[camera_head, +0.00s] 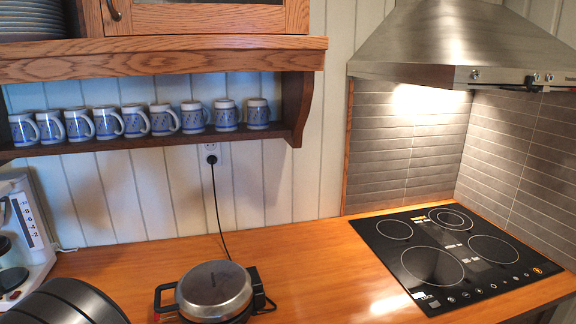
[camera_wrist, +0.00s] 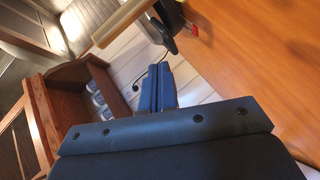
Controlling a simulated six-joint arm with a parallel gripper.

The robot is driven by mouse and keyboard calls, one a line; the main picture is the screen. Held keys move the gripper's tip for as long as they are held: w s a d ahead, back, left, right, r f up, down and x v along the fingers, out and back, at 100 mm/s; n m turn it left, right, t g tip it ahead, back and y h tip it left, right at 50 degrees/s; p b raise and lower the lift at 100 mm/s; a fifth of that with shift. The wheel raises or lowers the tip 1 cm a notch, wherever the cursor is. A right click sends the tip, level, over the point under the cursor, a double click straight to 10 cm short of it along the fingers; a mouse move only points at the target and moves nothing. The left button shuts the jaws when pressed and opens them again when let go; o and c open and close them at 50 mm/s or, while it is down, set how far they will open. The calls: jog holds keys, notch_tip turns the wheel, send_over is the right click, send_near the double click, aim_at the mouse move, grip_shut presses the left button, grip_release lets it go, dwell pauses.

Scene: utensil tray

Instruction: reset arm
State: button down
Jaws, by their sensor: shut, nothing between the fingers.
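My gripper (camera_wrist: 158,70) shows in the wrist view, its two dark blue fingers side by side and shut with nothing between them. The fingers point toward the panelled wall, the shelf and the counter, and I see them touching nothing. The gripper fingers do not show in the head view. No utensil tray shows in either view.
A waffle iron (camera_head: 214,290) stands on the wooden counter (camera_head: 330,270), its cord running to a wall socket. A cooktop (camera_head: 455,255) lies right under a metal hood (camera_head: 460,45). Several mugs (camera_head: 195,115) line a shelf. A white appliance (camera_head: 30,230) stands left. Mid-counter is clear.

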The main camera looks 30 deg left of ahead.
send_near(157, 311)
jog(key=w+d+r, duration=0.1)
jog(key=w+r, duration=0.1)
jog(key=w, duration=0.2)
jog(key=w+f, duration=0.1)
jog(key=f, duration=0.1)
jog(key=w+f, duration=0.1)
jog(key=f, duration=0.1)
jog(key=shift+w+a, duration=0.15)
jog(key=shift+w, duration=0.05)
jog(key=w+d+r+m+g+y, duration=0.1)
jog(key=w+d+r+g, duration=0.15)
jog(key=r, duration=0.55)
jog(key=w+d+r+m+g+y, duration=0.1)
jog(key=w+d+r, duration=0.25)
jog(key=r, duration=0.55)
jog(key=w+d+r+m+g+y, duration=0.1)
jog(key=w+d+r+g+y, duration=0.1)
jog(key=w+d, duration=0.4)
jog(key=w+d+r+m+g+y, duration=0.1)
jog(key=w+d+r+g, duration=0.4)
jog(key=w, duration=0.6)
jog(key=shift+w+d+r+y, duration=0.3)
jog(key=shift+d+r+y, duration=0.15)
jog(key=shift+d+y, duration=0.55)
jog(key=c, duration=2.2)
grip_release()
jog(key=shift+g, duration=0.25)
